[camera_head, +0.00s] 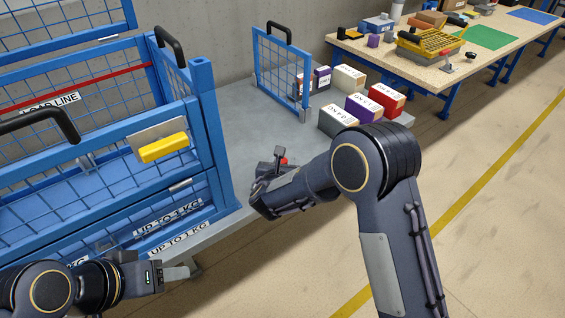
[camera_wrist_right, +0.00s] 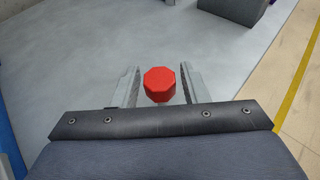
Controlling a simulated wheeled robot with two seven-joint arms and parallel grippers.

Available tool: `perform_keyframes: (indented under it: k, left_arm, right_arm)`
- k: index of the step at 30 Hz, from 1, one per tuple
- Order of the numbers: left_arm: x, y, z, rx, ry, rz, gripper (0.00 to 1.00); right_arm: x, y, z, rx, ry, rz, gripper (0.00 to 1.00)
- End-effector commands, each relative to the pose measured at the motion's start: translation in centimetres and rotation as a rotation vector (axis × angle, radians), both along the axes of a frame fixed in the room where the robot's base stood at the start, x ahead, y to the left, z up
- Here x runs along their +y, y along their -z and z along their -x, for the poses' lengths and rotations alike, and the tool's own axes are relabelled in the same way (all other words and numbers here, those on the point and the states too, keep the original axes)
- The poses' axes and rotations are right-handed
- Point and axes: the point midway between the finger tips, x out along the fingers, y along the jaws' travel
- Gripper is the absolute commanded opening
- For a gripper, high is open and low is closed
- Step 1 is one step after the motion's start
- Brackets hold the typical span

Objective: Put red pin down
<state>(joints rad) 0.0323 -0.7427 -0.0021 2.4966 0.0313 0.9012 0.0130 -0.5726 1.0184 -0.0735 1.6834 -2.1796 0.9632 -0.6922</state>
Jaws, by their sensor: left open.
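The red pin (camera_wrist_right: 160,85) has an eight-sided head and shows between the two fingers of my right gripper (camera_wrist_right: 159,84) in the right wrist view. Gaps show on both sides of the pin, so the fingers are open and not closed on it. In the head view a small part of the pin (camera_head: 284,161) shows beside my right gripper (camera_head: 272,168), low at the edge of the grey platform (camera_head: 245,125). The pin's lower part is hidden. My left gripper (camera_head: 184,273) is at the lower left, below the blue cage, open and empty.
A blue mesh cage (camera_head: 205,130) with a yellow handle (camera_head: 164,148) stands at the left. A small blue mesh gate (camera_head: 282,72) and several cartons (camera_head: 363,108) stand on the platform's far end. A workbench (camera_head: 445,60) is at upper right. Bare platform lies behind the pin.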

Motion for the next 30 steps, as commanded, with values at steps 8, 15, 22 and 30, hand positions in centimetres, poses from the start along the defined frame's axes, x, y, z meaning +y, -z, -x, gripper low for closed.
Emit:
perform_keyframes:
  k: [8,15,22,30]
  left_arm:
    - [0.0,0.0,0.0,0.000,0.000,0.000,0.52]
    - [0.0,-0.6,0.0,-0.001,0.000,0.000,0.52]
    - [0.0,-1.0,0.0,0.000,0.000,0.000,0.52]
    - [0.0,-1.4,0.0,0.000,0.000,0.000,0.52]
  right_arm:
    - [0.0,0.0,0.0,0.000,0.000,0.000,0.48]
    - [0.3,-0.9,1.1,0.000,-0.003,0.000,0.48]
    - [1.0,-2.6,5.8,0.000,-0.004,0.001,0.48]
    - [1.7,-4.2,10.1,0.000,-0.002,-0.001,0.48]
